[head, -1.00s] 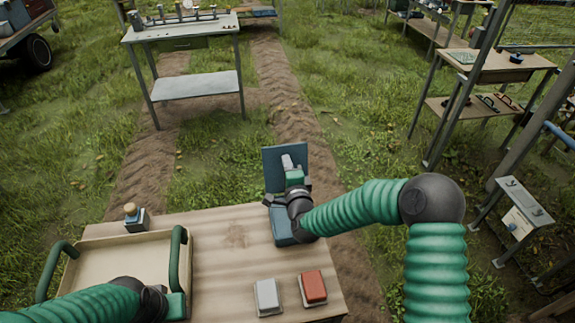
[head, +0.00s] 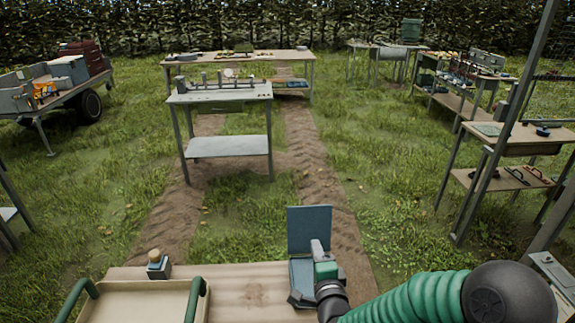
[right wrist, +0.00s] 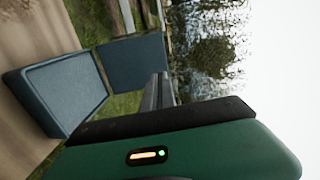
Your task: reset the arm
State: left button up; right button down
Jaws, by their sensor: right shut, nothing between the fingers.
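My right arm (head: 415,300) comes in from the lower right with its green sleeve. My right gripper (head: 317,246) is shut and empty, above an open blue-grey box (head: 309,230) at the table's far right edge. The box's lid stands upright. In the right wrist view, the shut fingers (right wrist: 158,90) point away beside the box's raised lid (right wrist: 133,62), and the tray-like base (right wrist: 65,90) lies left of them. I cannot tell whether the fingers touch the box. My left gripper is out of view.
The wooden table (head: 240,290) carries a cream tray (head: 140,302) with green handles and a small block with a round knob (head: 157,264). A grey metal table (head: 225,147) stands ahead on grass. A cart (head: 60,95) stands at left, a wooden bench (head: 510,150) at right.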

jog(key=s+f+n+g+y, duration=0.2)
jog(key=s+f+n+g, duration=0.15)
jog(key=f+n, duration=0.2)
jog(key=s+d+f+n+g, duration=0.1)
jog(key=s+d+n+g, duration=0.1)
jog(key=s, duration=0.5)
jog(key=s+d+f+n+g+h, duration=0.1)
jog(key=s+d+f+n+g, duration=0.1)
jog(key=s+n+g, duration=0.3)
jog(key=s+d+f+n+g+h, duration=0.1)
jog(key=s+d+f+n+g, duration=0.1)
jog(key=s, duration=0.8)
jog(key=d+n+g, duration=0.1)
jog(key=n, duration=0.1)
jog(key=shift+d+f+n, duration=0.2)
jog(key=shift+d+n, duration=0.1)
jog(key=shift+n, duration=0.05)
jog(key=shift+s+g, duration=0.1)
jog(key=shift+g, duration=0.15)
